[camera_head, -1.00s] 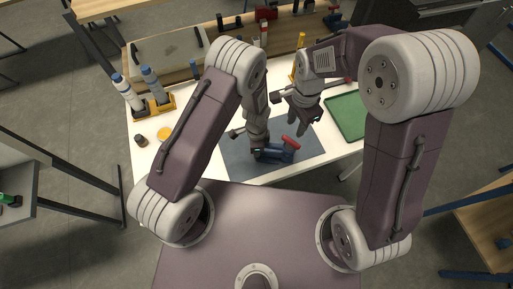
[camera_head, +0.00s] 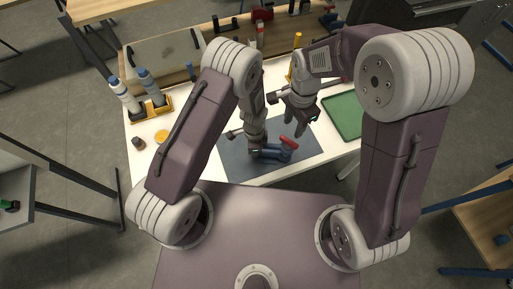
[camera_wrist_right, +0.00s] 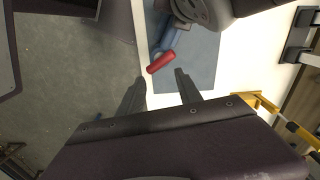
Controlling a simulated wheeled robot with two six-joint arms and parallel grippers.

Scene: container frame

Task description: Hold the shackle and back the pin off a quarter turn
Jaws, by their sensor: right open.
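The blue shackle (camera_head: 278,157) lies on the dark grey mat with its red-ended pin (camera_head: 289,141) pointing up and right. The red end also shows in the right wrist view (camera_wrist_right: 161,62), with part of the blue body (camera_wrist_right: 168,40) behind it. My left gripper (camera_head: 254,150) is at the shackle's left end, touching or overlapping it; its fingers are too hidden to tell their grip. My right gripper (camera_head: 298,130) is open and empty just above the red end. In the wrist view its two fingers (camera_wrist_right: 160,80) point towards the red end, which lies beyond their tips, not between them.
The grey mat (camera_head: 235,165) lies on a white table. A green tray (camera_head: 345,115) is at the right. Blue-capped bottles (camera_head: 125,95) in a yellow holder and an orange disc (camera_head: 161,136) are at the left. A wooden shelf with several tools runs along the back.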

